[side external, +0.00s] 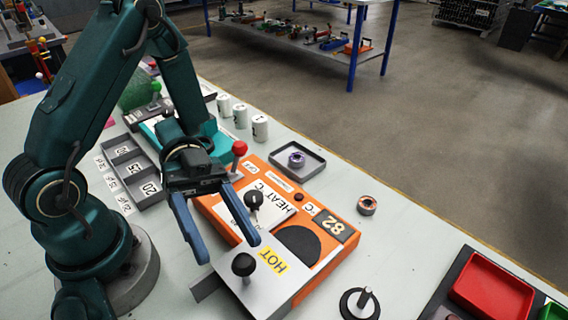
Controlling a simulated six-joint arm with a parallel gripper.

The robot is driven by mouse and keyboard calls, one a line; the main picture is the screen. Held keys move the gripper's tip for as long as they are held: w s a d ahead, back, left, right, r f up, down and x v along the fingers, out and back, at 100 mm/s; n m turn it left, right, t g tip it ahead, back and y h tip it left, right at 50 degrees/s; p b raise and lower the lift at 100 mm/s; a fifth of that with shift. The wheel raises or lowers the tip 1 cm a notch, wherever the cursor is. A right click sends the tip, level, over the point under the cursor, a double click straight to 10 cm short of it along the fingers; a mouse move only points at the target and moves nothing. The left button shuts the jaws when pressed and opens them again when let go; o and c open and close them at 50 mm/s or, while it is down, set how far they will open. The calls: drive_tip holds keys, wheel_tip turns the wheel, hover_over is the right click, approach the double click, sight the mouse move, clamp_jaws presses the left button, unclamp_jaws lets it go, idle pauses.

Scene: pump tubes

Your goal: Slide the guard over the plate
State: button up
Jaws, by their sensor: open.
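The guard (265,294) is a flat grey slide with a yellow "HOT" label and a black knob (243,265). It lies across the near end of the orange heater unit (325,262), its left end sticking out past the unit.
The unit also carries a black dial (253,200), a red-topped lever (238,150) and a display reading 82 (335,225). A grey tray (272,178) with a ring stands behind. A loose ring (367,205), a black-based peg (360,302) and a red bin (492,290) are at right.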

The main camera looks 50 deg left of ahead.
sight(244, 263)
drive_tip(key=s+a+r+n+g+y, duration=0.2)
drive_tip(key=s+a+n+g, duration=0.1)
drive_tip(key=s+a+g, duration=0.15)
drive_tip(key=w+f+n+t+h, duration=0.1)
drive_tip(key=n+t, duration=0.1)
drive_tip(key=n, duration=0.5)
drive_tip(key=w+d+f+n+t+h, duration=0.1)
drive_tip(key=f+n+t, duration=0.1)
drive_tip(key=n, duration=0.6)
drive_tip(key=w+d+f+n+t+h, duration=0.1)
drive_tip(key=n+t, duration=0.3)
drive_tip(key=n, duration=0.3)
drive_tip(key=shift+w+f+n+h, duration=0.2)
drive_tip(key=shift+f+n+h, duration=0.1)
drive_tip(key=shift+n+h, duration=0.1)
drive_tip(key=n, duration=0.2)
drive_tip(key=f+n+t, duration=0.1)
drive_tip(key=n, duration=0.1)
drive_tip(key=n+t, duration=0.1)
drive_tip(key=n, duration=0.1)
drive_tip(key=shift+w+d+f+t+y, duration=0.15)
drive_tip(key=shift+w+d+t+y, duration=0.1)
drive_tip(key=shift+w+y, duration=0.1)
drive_tip(key=shift+d, duration=0.35)
drive_tip(key=shift+w+d, duration=0.2)
drive_tip(key=shift+d, duration=0.9)
drive_tip(key=shift+w+d, duration=0.2)
drive_tip(key=shift+d, duration=0.85)
clamp_jaws()
